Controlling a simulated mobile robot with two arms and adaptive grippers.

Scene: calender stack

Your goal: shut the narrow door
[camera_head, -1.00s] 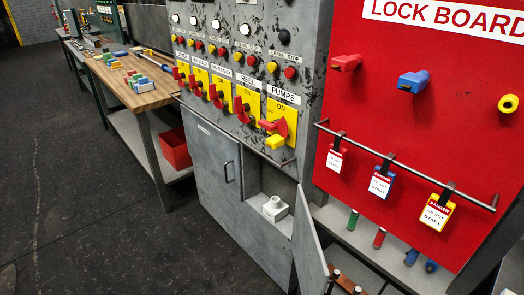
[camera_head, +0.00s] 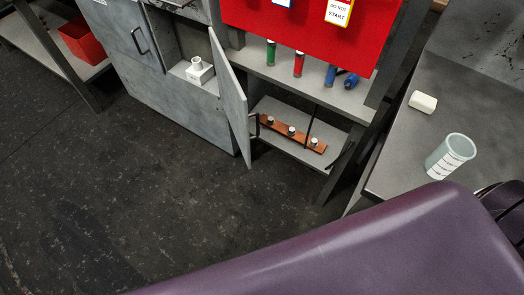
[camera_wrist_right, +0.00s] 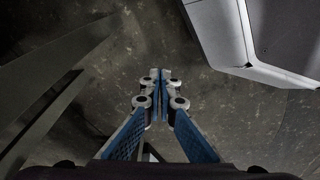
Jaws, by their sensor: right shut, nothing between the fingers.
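The narrow door (camera_head: 229,85) is a grey metal panel on the right side of the cabinet opening. It stands open, swung out over the floor, with a dark handle (camera_head: 254,126) on its right face. The cabinet opening shows a shelf with a small white block-like item (camera_head: 199,73) on it. The wider grey door (camera_head: 117,37) to the left is closed, with its own handle. My right gripper (camera_wrist_right: 160,88) shows in the right wrist view, its fingers together and empty above the dark floor. My left gripper is not in view.
The floor before the cabinet is clear.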

